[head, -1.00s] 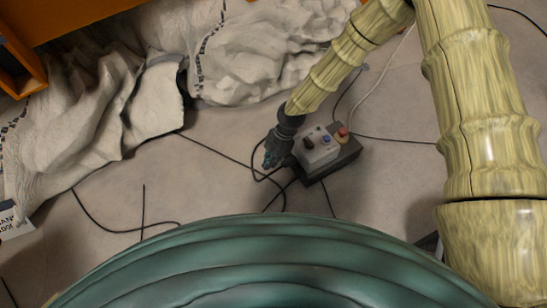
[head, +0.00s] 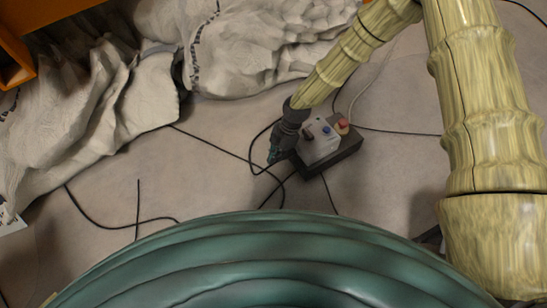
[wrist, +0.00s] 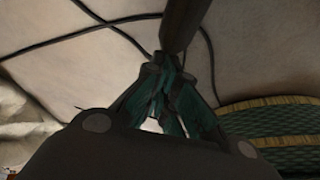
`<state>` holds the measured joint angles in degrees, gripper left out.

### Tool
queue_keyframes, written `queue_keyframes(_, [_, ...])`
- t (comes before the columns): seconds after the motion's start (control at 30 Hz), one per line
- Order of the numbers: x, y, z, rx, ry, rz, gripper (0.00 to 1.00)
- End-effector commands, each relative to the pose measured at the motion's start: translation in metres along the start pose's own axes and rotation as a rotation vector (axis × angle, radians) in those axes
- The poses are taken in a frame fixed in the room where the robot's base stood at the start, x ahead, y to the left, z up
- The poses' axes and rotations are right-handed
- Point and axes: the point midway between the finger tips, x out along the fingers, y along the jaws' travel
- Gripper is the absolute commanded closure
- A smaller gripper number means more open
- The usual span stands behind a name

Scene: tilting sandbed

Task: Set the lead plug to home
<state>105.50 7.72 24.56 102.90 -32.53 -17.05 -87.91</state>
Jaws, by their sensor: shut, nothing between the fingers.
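A small grey control box (head: 322,150) sits on a dark base (head: 345,158) on the floor. It has a dark knob (head: 308,136), a blue knob (head: 326,130) and a red button (head: 343,122) on top. My gripper (head: 272,160) points down just left of the box, its teal fingers together and empty. In the wrist view the fingertips (wrist: 170,68) converge close to a dark bar (wrist: 183,25); I cannot tell whether they touch it or whether it is the lead plug. No plug can be made out clearly.
Black cables (head: 215,146) run over the floor around the box. Crumpled white sacks (head: 245,60) lie at the back and left. Orange structure (head: 40,20) stands at the top left. Bare floor (head: 215,180) lies left of the gripper.

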Motion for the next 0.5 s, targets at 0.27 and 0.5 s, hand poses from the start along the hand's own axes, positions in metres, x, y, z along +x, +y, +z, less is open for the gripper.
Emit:
queue_keyframes(0.27, [-0.007, 0.0, 0.009, 0.002, 0.001, 0.001, 1.0])
queue_keyframes(0.5, [-0.01, 0.0, 0.028, 0.002, -0.002, 0.001, 1.0])
